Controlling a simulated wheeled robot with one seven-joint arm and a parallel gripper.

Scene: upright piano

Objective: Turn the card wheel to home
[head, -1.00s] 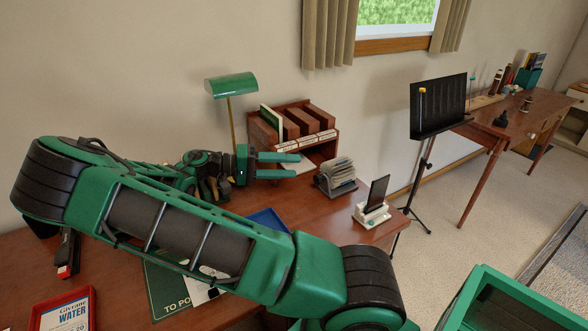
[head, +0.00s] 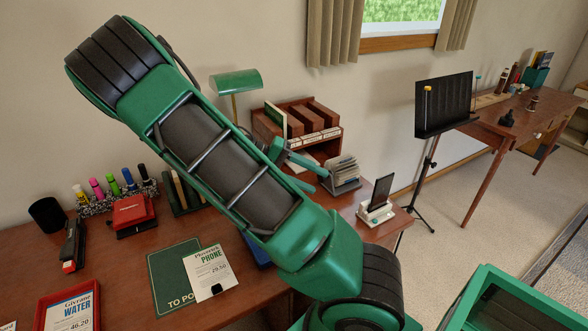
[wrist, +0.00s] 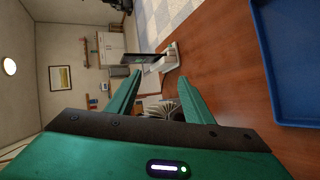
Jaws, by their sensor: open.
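The card wheel (head: 344,172) is a rotary file of pale cards in a grey stand near the right end of the desk. My gripper (head: 318,182) is open and empty, close to the left side of the card wheel. In the wrist view the cards (wrist: 162,110) show between the bases of my open fingers (wrist: 160,82), partly hidden by the gripper body. I cannot tell whether a finger touches the cards. My own arm hides part of the gripper in the head view. The home mark on the wheel is too small to make out.
A phone on a white stand (head: 376,212) sits right of the card wheel, near the desk's edge. A wooden organizer (head: 335,140) stands behind. A blue tray (wrist: 288,70) lies beside my gripper in the wrist view. A music stand (head: 443,110) is further right.

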